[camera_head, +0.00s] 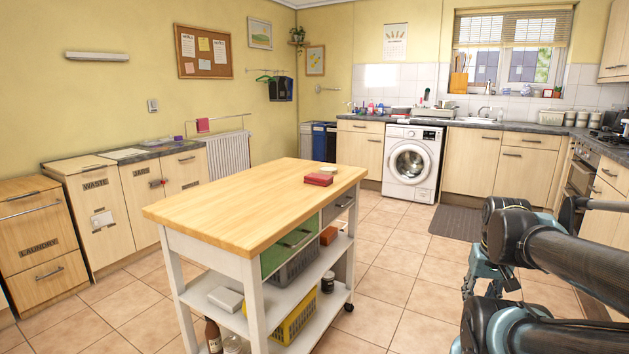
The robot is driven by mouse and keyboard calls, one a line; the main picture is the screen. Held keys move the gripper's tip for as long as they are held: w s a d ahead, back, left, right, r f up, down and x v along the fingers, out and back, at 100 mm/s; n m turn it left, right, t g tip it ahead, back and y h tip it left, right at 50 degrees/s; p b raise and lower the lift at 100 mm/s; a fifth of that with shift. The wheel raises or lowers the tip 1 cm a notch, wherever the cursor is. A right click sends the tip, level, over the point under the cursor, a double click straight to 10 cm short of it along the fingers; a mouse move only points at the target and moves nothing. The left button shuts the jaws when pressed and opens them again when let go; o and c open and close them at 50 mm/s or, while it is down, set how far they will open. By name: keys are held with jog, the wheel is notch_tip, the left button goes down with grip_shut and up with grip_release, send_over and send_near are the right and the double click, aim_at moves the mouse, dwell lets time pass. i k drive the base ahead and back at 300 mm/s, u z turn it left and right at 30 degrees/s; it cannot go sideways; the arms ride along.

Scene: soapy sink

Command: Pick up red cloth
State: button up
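A small pinkish-red cloth (203,125) hangs on the rail above the radiator by the left wall. A flat red item (319,179) lies on the wooden top of the island (235,212), near its far right corner. It looks like a small block or folded piece; I cannot tell if it is cloth. Dark links of my arm fill the lower right, well apart from both red items.
The island stands mid-room with baskets and jars on its shelves. Cabinets and a radiator (228,153) line the left wall. A washing machine (411,163) and sink counter are at the back. Tiled floor (400,262) is clear between island and my arm. A grey mat (455,222) lies behind.

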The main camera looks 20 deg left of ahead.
aim_at(313, 178)
jog(key=u, duration=0.15)
jog(key=i, duration=0.95)
jog(key=u, duration=0.15)
